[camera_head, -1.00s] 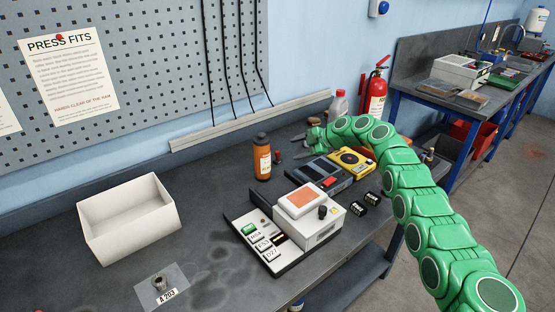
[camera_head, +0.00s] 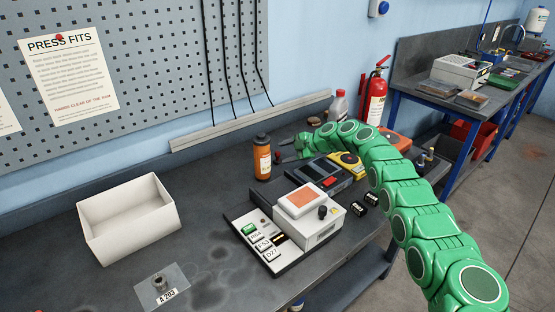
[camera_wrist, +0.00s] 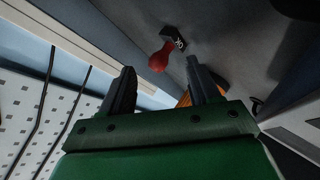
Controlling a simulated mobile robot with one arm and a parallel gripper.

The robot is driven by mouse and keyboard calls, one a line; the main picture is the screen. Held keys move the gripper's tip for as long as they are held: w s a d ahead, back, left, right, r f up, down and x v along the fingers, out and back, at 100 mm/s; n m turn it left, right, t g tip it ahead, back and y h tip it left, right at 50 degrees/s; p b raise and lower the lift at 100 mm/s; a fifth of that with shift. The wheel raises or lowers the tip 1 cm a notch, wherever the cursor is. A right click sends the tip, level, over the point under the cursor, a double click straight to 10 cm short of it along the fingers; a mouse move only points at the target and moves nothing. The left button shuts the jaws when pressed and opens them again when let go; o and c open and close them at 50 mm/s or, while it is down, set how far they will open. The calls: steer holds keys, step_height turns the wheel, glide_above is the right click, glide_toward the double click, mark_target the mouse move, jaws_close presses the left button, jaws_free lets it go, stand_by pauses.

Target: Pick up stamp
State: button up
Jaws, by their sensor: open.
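The stamp (camera_wrist: 160,56), with a rounded red handle and a dark base bearing a pale mark, shows in the wrist view. It lies on the grey bench beyond my fingertips, between them in the picture. My gripper (camera_wrist: 159,72) is open, with a gap between its two dark fingers, and nothing is held. In the head view my gripper (camera_head: 284,150) is low over the back of the bench, just right of the orange bottle. I cannot make out the stamp clearly there.
The orange bottle (camera_head: 262,160) stands close to my gripper. A white bin (camera_head: 128,222) stands left. The pegboard wall (camera_head: 160,60) rises behind.

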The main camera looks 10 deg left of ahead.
mark_target(278, 157)
steer(key=shift+x, duration=1.1)
steer(key=shift+c, duration=0.3)
steer(key=shift+f, duration=0.1)
jaws_close()
